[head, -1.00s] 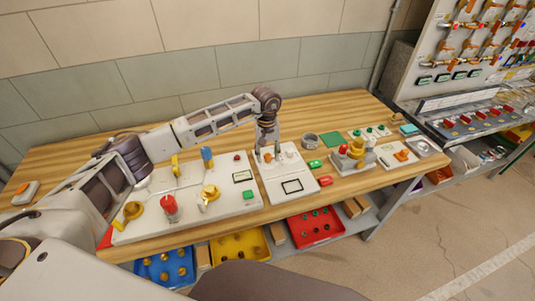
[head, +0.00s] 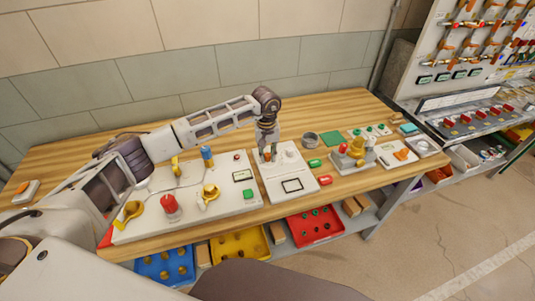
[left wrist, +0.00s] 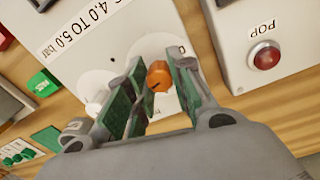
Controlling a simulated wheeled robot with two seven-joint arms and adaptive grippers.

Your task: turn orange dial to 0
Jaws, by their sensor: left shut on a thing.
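The orange dial (left wrist: 158,75) is a small round knob with a dark mark on its face, on the white panel (left wrist: 130,35) labelled "4.0 TO 5.0 bar". My left gripper (left wrist: 155,88) is shut on the dial, with a green-padded finger on each side of it. In the head view my left gripper (head: 267,152) points down at the back left of the same panel (head: 292,187). There it hides most of the dial. My right gripper is not in view.
A larger panel (head: 225,207) with yellow valve handles and a red knob (head: 170,206) stands to the left, close by. Beside the dial is a round white fitting (left wrist: 97,84). A grey ring (head: 310,139) and a green square (head: 331,139) lie to the right.

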